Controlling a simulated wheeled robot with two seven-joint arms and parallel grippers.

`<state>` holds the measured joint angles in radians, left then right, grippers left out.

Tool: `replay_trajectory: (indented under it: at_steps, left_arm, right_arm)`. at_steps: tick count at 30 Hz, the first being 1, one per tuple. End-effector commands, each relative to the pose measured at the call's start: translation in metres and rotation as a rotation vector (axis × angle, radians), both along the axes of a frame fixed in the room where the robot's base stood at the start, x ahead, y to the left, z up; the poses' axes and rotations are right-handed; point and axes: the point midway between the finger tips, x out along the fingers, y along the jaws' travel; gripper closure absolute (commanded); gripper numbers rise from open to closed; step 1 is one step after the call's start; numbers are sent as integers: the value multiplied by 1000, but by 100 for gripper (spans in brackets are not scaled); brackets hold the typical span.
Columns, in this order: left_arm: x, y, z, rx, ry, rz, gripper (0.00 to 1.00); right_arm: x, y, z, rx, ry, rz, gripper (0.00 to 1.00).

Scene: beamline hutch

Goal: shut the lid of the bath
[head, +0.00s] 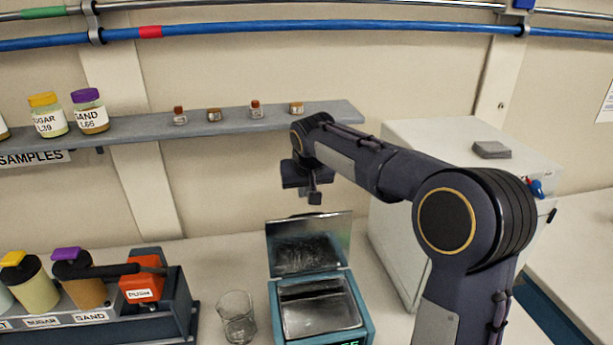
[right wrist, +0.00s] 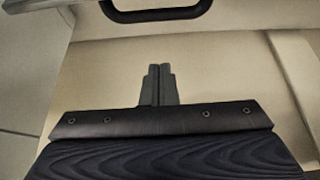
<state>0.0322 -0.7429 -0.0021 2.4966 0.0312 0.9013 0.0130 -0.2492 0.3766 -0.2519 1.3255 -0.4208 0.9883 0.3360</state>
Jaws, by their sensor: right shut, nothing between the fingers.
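The bath (head: 320,310) is a teal box with a metal basin on the table in the lower middle of the head view. Its lid (head: 309,245) is a shiny metal plate standing up at the back edge, open. My right gripper (head: 315,198) hangs above and behind the raised lid, apart from it. In the right wrist view its two fingers (right wrist: 158,85) are together with nothing between them. My left gripper is not in view.
A glass beaker (head: 237,317) stands just left of the bath. A dispenser rack (head: 170,312) is further left. A shelf (head: 230,120) with small jars runs along the wall behind. A white cabinet (head: 392,225) stands to the right.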

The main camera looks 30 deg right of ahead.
Motion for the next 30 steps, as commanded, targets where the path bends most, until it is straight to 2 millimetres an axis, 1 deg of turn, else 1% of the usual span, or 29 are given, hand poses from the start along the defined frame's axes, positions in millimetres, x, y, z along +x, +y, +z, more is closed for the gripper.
replay_trajectory:
  at_steps: [2, 6, 9, 12, 25, 30]
  left_arm:
    - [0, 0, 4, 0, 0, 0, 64]
    - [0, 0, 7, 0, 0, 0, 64]
    - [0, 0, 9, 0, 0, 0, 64]
    - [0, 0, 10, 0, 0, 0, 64]
    - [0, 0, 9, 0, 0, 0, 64]
    - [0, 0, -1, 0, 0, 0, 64]
  right_arm:
    - [7, -2, -15, -1, 6, -1, 100]
    - [-13, 3, -16, 0, -1, 1, 100]
    - [-23, 5, -18, 1, 0, 0, 100]
    - [-29, 6, -19, 0, 0, 0, 100]
    - [-31, 7, -21, 0, -1, -1, 100]
    - [-33, 3, -23, -4, -23, 0, 100]
